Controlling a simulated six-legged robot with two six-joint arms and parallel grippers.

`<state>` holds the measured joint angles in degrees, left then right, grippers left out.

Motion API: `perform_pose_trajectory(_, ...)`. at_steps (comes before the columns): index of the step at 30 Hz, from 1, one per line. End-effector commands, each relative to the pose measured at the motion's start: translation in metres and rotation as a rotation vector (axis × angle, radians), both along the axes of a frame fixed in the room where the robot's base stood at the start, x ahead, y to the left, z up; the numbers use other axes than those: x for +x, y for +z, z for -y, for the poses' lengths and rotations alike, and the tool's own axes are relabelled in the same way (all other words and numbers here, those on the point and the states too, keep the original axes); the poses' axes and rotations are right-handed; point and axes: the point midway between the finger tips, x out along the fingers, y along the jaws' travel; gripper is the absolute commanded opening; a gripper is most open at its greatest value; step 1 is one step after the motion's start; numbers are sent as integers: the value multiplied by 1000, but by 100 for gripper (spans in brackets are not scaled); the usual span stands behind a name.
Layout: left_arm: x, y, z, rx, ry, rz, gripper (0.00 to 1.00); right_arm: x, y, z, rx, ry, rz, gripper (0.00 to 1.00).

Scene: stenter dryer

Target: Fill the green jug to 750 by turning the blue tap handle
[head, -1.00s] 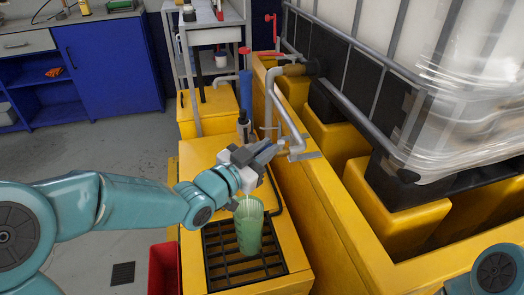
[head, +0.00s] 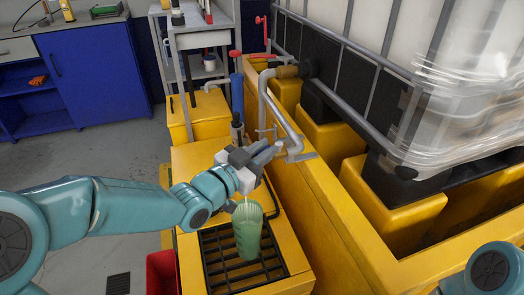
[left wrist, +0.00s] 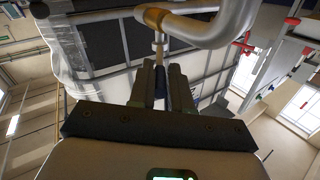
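The green jug (head: 247,232) stands upright on the black grating on the yellow stand in the head view. Its scale and liquid level are too small to read. My left gripper (head: 266,154) is above the jug, at the end of the bent grey pipe (head: 290,132). In the left wrist view, the fingers of my left gripper (left wrist: 162,88) are closed around a dark blue piece, the tap handle (left wrist: 160,86), below a thin stem. The handle is hidden behind the gripper in the head view. My right gripper is out of view.
The black grating (head: 222,262) surrounds the jug's base. A yellow wall (head: 310,200) runs along the right, with a caged white tank (head: 400,40) behind it. A red bin (head: 162,272) stands at the lower left. A blue upright cylinder (head: 237,97) stands behind the gripper.

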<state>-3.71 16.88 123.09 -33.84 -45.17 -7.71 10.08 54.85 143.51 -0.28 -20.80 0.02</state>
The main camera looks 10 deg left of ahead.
Motion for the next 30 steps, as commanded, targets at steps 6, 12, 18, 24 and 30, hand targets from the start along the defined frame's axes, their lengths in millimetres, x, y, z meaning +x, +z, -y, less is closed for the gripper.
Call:
perform_pose_trajectory(6,0,1,-1,1,-1,1,41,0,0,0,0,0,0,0)
perform_pose_trajectory(12,-3,0,-4,0,-1,-2,41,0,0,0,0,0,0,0)
perform_pose_trajectory(18,-33,1,-21,0,2,-2,41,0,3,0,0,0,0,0)
perform_pose_trajectory(24,-81,1,-48,1,4,0,41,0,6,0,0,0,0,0)
perform_pose_trajectory(30,-124,-1,-71,1,4,2,41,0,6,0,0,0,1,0)
